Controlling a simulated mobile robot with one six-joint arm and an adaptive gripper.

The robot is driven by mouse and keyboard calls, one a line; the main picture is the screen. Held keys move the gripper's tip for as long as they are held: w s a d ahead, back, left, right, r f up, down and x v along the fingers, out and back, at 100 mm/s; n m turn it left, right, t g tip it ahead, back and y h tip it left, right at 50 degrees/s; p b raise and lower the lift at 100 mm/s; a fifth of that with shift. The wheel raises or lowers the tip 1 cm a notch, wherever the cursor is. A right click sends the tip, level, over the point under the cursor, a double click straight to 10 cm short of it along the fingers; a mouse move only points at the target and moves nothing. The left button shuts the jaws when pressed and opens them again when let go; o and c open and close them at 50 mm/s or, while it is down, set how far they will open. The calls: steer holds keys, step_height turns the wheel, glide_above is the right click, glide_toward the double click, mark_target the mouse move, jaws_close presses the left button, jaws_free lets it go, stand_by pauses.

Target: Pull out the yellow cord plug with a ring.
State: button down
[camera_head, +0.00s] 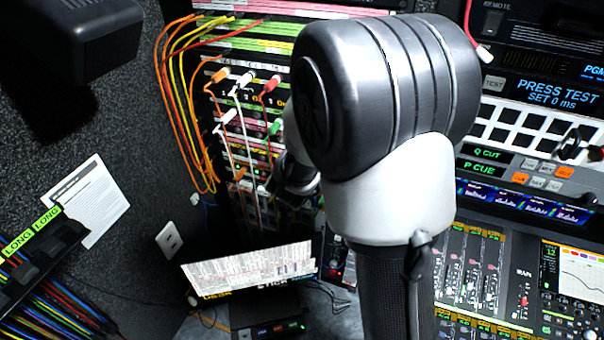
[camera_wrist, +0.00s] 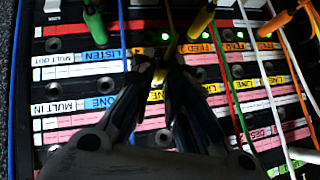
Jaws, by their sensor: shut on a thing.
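In the wrist view my gripper (camera_wrist: 162,74) is in front of the patch panel (camera_wrist: 75,88), its two fingers close together at the tips. A thin yellow cord (camera_wrist: 170,24) runs down from the top of the picture to the fingertips. The fingers are shut on what appears to be its plug, which they mostly cover. I cannot make out a ring on it, or whether it is still in its socket.
A green plug (camera_wrist: 95,20) and a yellow-green plug (camera_wrist: 200,26) sit close on either side in the wrist view. Green, white and orange cords hang at the right.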

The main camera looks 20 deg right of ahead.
steer(key=shift+s+a, duration=1.15)
stand_by(1.3)
steer(key=shift+s+a+p, duration=0.35)
steer(key=shift+s+a, duration=0.8)
steer(key=shift+a, duration=0.1)
steer(key=shift+s+a, duration=0.95)
steer(key=shift+s, duration=0.1)
